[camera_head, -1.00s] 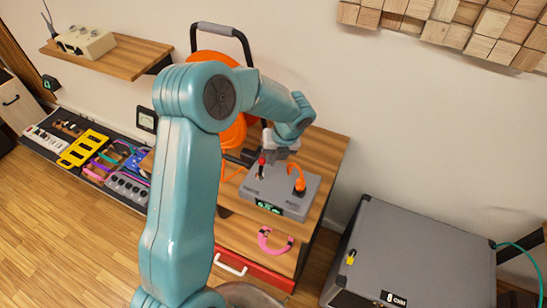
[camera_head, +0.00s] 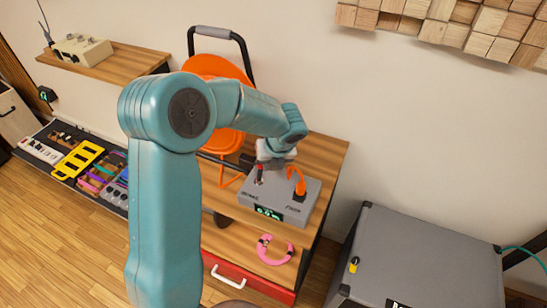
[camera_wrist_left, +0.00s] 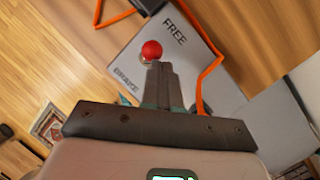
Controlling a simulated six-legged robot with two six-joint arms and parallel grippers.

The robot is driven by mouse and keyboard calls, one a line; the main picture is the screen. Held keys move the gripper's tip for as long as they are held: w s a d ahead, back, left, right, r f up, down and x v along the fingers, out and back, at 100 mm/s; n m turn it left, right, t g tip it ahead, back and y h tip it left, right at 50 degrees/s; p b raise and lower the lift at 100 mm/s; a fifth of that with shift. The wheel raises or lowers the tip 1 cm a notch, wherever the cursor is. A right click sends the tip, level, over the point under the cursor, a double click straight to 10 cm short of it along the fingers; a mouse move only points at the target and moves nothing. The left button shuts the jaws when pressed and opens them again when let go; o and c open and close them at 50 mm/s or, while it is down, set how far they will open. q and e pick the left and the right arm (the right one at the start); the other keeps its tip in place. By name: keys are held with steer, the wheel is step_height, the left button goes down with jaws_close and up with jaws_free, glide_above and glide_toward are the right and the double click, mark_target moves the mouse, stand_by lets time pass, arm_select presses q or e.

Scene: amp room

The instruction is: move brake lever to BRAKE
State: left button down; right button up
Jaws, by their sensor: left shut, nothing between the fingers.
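The brake lever has a red knob and stands on a grey control box (camera_head: 293,207); the lever (camera_head: 259,174) shows at the box's left part in the head view. In the left wrist view the red knob (camera_wrist_left: 151,50) appears between the printed words FREE, upper right, and BRAKE, lower left. I cannot tell the lever's exact setting. My left gripper (camera_head: 267,161) is over the box's back left, close behind the lever. In the wrist view its fingertips (camera_wrist_left: 157,66) are shut and empty, right beside the knob; contact is unclear. My right gripper is out of view.
The box stands on a wooden cabinet (camera_head: 325,160) with a pink ring (camera_head: 275,250) on a lower shelf. A folded orange chair (camera_head: 215,68) is behind. A grey case (camera_head: 420,255) stands at right.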

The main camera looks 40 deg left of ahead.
arm_select(q)
steer(key=shift+s, duration=0.1)
stand_by(0.4)
steer(key=shift+w+f, duration=0.15)
steer(key=shift+w, duration=0.5)
stand_by(0.4)
